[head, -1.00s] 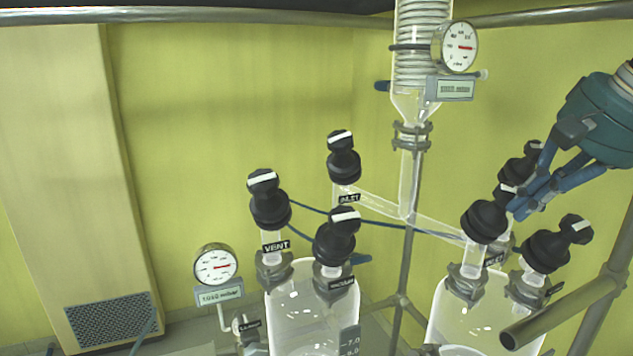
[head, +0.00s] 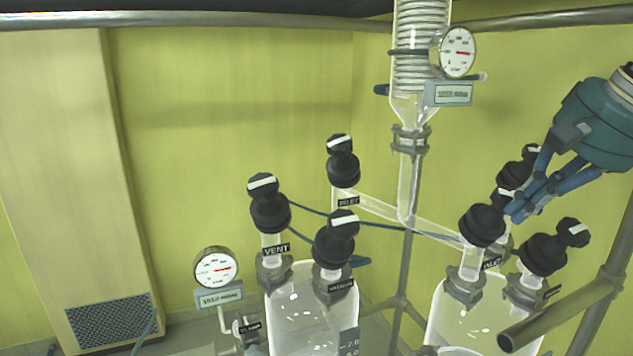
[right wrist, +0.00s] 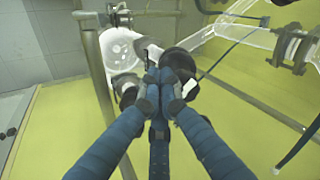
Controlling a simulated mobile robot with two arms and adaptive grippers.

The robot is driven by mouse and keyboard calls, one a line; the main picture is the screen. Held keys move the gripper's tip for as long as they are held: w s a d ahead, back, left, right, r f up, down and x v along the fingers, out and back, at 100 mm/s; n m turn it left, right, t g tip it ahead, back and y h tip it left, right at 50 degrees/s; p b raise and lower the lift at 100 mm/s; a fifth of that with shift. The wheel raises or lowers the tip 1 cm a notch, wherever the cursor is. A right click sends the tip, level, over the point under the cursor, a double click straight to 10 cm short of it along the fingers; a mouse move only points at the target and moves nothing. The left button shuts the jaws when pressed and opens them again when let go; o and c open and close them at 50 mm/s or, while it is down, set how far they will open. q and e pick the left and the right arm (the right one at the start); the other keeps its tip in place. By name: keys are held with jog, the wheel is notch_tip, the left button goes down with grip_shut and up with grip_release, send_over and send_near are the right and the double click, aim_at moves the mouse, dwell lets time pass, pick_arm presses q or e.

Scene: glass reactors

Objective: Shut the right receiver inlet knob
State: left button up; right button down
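The right receiver (head: 452,318) is a clear glass vessel at the lower right of the head view. A black knob (head: 482,226) stands on its left neck, above a partly hidden label (head: 492,262) that seems to read INLET. Its handle, with a white mark, leans up and right. My right gripper (head: 515,212) has its blue fingertips close together beside this handle; contact is unclear. In the right wrist view, the fingertips (right wrist: 160,76) are bunched in front of a black knob (right wrist: 180,62), partly hiding it. My left gripper is out of view.
Another black knob (head: 546,254) stands close on the right neck, and one more (head: 530,154) is behind the fingers. A metal rail (head: 560,313) crosses at the lower right. The left receiver (head: 300,320) and condenser (head: 421,60) stand to the left.

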jog(key=shift+w+a+r+p, duration=0.3)
jog(key=shift+a+r+p, duration=0.45)
jog(key=shift+a, duration=0.1)
jog(key=shift+w+a+r+p, duration=0.15)
jog(key=shift+w+a+p, duration=0.25)
jog(key=shift+p, duration=0.55)
jog(key=shift+w, duration=0.1)
jog(key=shift+a, duration=0.15)
jog(key=p, duration=0.3)
send_near(504, 193)
notch_tip(504, 193, down, 2)
jog(key=s+a, duration=0.1)
jog(key=a, duration=0.2)
